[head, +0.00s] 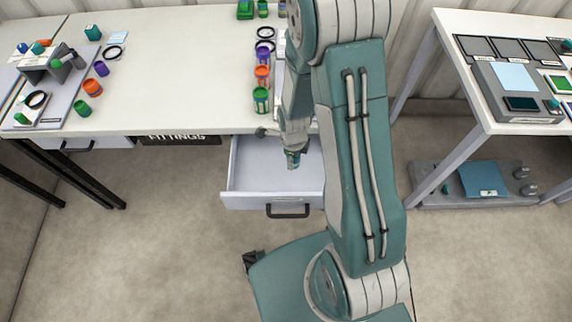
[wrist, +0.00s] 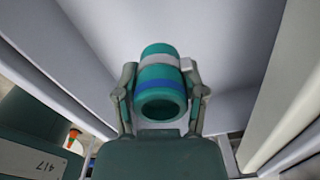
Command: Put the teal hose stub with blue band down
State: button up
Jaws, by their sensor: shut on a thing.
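The teal hose stub (wrist: 160,82) is a short hollow cylinder with a blue band and a pale grey band. In the wrist view it sits between the two fingers of my gripper (wrist: 158,90), which is shut on it, with its open end towards the camera. In the head view my gripper (head: 293,158) points down over the open drawer (head: 250,180), and the stub is small there and partly hidden. The drawer looks empty in the part that shows. I cannot tell whether the stub touches the drawer floor.
The white bench (head: 170,60) stands above the drawer, with purple, orange and green fittings (head: 262,75) along its edge. A fixture with parts (head: 50,90) is at left. A second table (head: 505,60) is at right, with a low grey shelf (head: 470,200) below it.

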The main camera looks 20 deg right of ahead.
aim_at(286, 171)
jog(key=shift+w+a+f, duration=0.25)
jog(key=shift+a+f, duration=0.35)
jog(key=shift+f, duration=0.2)
jog(key=shift+w+a+f, duration=0.1)
jog(key=shift+f, duration=0.8)
jog(key=shift+w+a+f, duration=0.1)
jog(key=shift+f, duration=0.8)
jog(key=shift+s+f, duration=0.1)
jog(key=o, duration=1.2)
jog(key=shift+c, duration=0.2)
